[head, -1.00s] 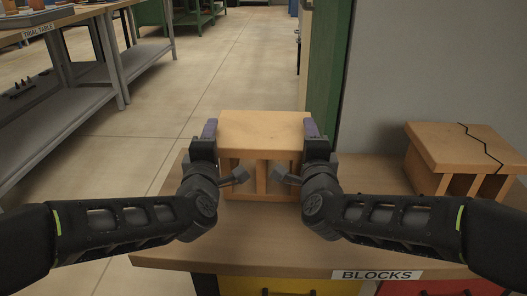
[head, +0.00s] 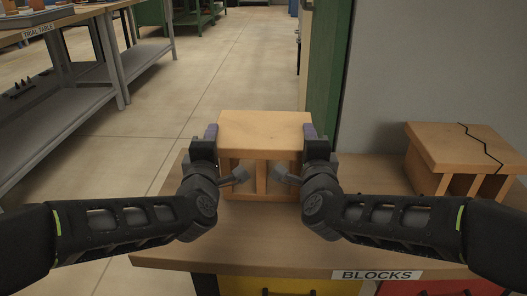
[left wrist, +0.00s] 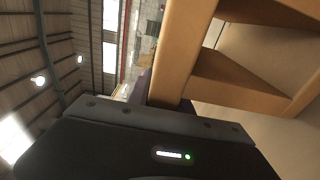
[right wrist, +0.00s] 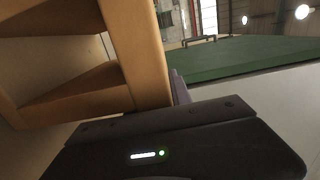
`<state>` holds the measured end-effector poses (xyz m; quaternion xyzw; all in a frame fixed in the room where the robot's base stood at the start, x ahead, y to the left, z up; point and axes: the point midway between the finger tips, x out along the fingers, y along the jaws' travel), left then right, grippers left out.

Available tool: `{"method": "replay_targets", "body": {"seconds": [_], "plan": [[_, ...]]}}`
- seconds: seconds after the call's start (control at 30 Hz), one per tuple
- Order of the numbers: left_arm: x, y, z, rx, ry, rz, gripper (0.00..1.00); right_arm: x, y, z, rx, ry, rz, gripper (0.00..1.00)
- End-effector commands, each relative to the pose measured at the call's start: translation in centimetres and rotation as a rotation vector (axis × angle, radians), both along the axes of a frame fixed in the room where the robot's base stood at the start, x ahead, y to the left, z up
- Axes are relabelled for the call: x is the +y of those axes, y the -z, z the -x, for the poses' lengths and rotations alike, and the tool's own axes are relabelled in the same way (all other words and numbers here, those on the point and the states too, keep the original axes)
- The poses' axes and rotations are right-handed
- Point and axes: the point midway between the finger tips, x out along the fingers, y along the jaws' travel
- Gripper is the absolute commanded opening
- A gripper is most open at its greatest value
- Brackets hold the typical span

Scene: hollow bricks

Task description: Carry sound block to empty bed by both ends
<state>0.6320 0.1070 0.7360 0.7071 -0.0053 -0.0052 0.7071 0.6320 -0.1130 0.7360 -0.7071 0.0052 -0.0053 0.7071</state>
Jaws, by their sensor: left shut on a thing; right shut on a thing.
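A hollow wooden block (head: 265,130) with a plain, uncracked top is held between my two grippers in the middle of the head view. My left gripper (head: 211,135) is shut on its left end. My right gripper (head: 309,135) is shut on its right end. The block looks level, with its hollow cells facing me. In the left wrist view its end wall and cells (left wrist: 190,45) show close up, and they show in the right wrist view (right wrist: 140,50) too. I cannot tell whether its base is clear of the table. No empty bed can be made out.
A second block (head: 455,148) with a dark jagged crack across its top stands at the right of the bench (head: 270,243) labelled BLOCKS. A green post and grey wall stand behind. A table marked TRIAL TABLE (head: 62,20) is at the far left. Open floor (head: 190,90) lies between.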

Motion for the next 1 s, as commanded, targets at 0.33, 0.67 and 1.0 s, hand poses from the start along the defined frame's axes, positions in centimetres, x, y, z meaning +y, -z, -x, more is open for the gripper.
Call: {"method": "replay_targets", "body": {"seconds": [0.33, 0.67, 1.0], "plan": [[-0.02, 0.06, 0.01, 0.001, 0.0, 0.0, 0.0, 0.0, 0.06, 0.01, 0.001, 0.0, 0.0, 0.0], [-0.02, 0.08, 0.01, 0.001, 0.0, 0.0, 0.0, 0.0, 0.08, 0.01, 0.001, 0.0, 0.0, 0.0], [-0.04, -0.62, -0.01, -0.012, -0.001, 0.0, 0.0, 0.02, -0.62, -0.01, -0.012, 0.001, 0.0, 0.0]]}}
